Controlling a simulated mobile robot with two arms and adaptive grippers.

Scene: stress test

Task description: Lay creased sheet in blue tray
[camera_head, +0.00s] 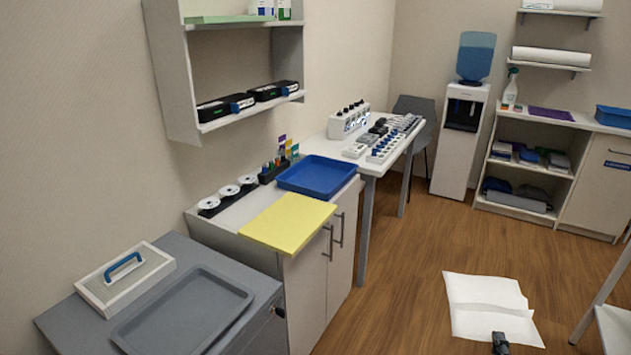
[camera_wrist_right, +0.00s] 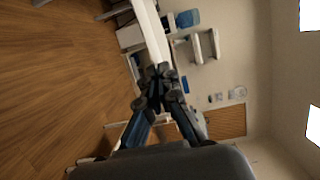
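The creased sheet (camera_head: 487,292) is white, with a fold line across its middle. In the head view it is in the air at lower right, over the wooden floor. My right gripper (camera_head: 500,342) is at its near edge. In the right wrist view, the fingertips (camera_wrist_right: 160,76) are closed together on the end of the sheet (camera_wrist_right: 150,28), which extends away from them almost edge-on. The blue tray (camera_head: 318,177) sits on the white cabinet left of centre, looks empty, and is well apart from the sheet. My left gripper is not in view.
A yellow sheet or board (camera_head: 287,221) lies in front of the blue tray, overhanging the cabinet edge. A row of white discs (camera_head: 229,192) and a dark rack (camera_head: 274,173) stand behind. A grey tray (camera_head: 184,315) is at lower left. Open floor (camera_head: 415,235) lies mid-room.

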